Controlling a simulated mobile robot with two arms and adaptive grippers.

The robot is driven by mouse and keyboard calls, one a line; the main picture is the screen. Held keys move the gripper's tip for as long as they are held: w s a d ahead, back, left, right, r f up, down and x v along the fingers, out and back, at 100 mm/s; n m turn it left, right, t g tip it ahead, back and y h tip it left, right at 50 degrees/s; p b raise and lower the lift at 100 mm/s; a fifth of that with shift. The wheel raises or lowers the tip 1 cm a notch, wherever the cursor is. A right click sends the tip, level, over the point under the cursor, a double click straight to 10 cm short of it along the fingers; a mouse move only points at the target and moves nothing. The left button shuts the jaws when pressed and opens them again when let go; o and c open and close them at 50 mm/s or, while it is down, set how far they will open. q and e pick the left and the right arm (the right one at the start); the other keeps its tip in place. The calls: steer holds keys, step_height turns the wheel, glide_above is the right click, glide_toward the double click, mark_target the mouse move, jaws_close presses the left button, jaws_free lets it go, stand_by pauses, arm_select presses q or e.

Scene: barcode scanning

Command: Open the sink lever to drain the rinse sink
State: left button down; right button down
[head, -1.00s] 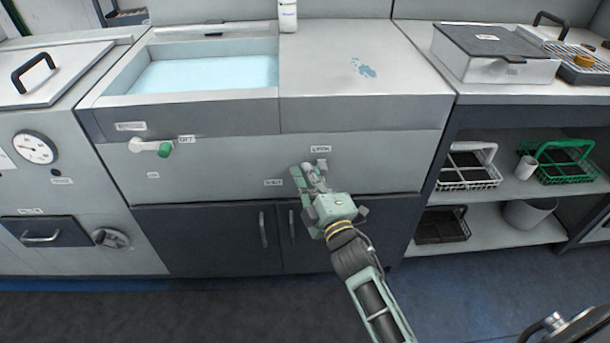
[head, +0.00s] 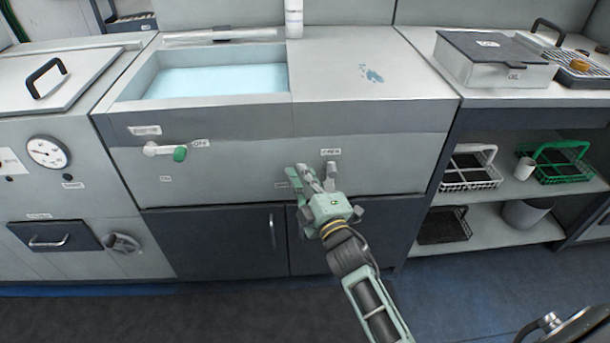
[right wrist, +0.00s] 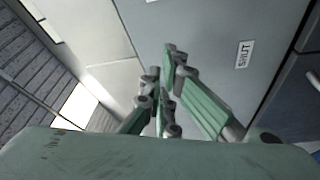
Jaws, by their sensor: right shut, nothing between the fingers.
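The rinse sink (head: 133,88) at the upper left of the head view holds pale blue water (head: 215,80). Below its right side, the front panel carries an OPEN label (head: 330,152) and a SHUT label (head: 282,184). A short grey lever-like piece (head: 331,169) points up just under the OPEN label; its lower part is hidden behind my gripper. My right gripper (head: 305,177) is shut and empty, just left of this piece and close to the SHUT label. I cannot tell whether it touches the piece. The right wrist view shows the closed green fingers (right wrist: 165,85) and the SHUT label (right wrist: 244,54). My left gripper is out of view.
Dark cabinet doors (head: 210,243) lie below the panel. Racks (head: 470,170) fill shelves at right.

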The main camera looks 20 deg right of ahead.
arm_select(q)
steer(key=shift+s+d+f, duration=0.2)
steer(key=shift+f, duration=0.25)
arm_select(e)
steer(key=s+d+f, duration=0.1)
steer(key=s, duration=0.8)
steer(key=shift+s+f, duration=0.15)
steer(key=shift+s, duration=0.05)
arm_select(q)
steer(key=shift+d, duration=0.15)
arm_select(e)
steer(key=shift+f, duration=0.1)
